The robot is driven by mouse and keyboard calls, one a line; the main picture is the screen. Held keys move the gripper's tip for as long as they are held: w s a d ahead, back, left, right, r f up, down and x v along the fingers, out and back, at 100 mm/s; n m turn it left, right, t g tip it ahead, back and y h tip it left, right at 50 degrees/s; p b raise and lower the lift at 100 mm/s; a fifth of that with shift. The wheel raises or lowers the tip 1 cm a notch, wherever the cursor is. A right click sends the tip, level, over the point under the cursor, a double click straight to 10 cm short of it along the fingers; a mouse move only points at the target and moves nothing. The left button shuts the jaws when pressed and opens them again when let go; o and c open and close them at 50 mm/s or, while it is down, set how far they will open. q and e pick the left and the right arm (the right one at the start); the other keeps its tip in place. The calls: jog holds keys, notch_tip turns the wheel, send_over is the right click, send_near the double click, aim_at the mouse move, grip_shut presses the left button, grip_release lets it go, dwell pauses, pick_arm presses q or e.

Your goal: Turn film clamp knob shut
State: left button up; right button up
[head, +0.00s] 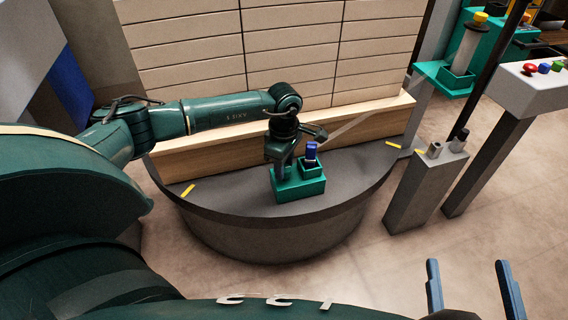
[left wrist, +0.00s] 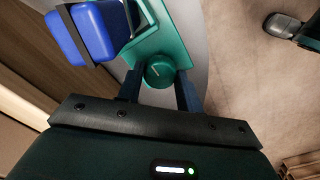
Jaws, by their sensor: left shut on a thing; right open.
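The green film clamp (head: 299,188) stands on the dark round turntable, with an upright blue part (head: 311,150) on it. In the left wrist view, the round green knob (left wrist: 158,73) on the green clamp body (left wrist: 160,38) sits between the dark blue fingers. My left gripper (head: 280,164) is over the left part of the clamp and shut on the knob; the arm hides the knob in the head view. The blue part with a black band also shows in the left wrist view (left wrist: 88,32). My right gripper (head: 470,288) is open and empty at the lower right.
The turntable (head: 240,196) carries a wooden base (head: 205,158) with stacked pale reams (head: 290,50) behind the clamp. A grey pedestal (head: 425,190) stands to the right, near a green film carriage (head: 450,78) and a button panel (head: 530,85). The floor at front right is clear.

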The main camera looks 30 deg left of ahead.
pick_arm(q)
jog(key=shift+m, duration=0.3)
pick_arm(e)
jog(key=shift+r, duration=0.1)
pick_arm(q)
jog(key=o, duration=1)
jog(key=shift+r, duration=0.3)
notch_tip(320, 180, up, 13)
jog(key=p, duration=0.4)
jog(key=shift+f, duration=0.15)
pick_arm(e)
jog(key=shift+s+d+n+h, duration=0.15)
jog(key=shift+d+n+h, duration=0.25)
jog(key=shift+h, duration=0.1)
jog(key=shift+s+g, duration=0.1)
jog(key=shift+g, duration=0.2)
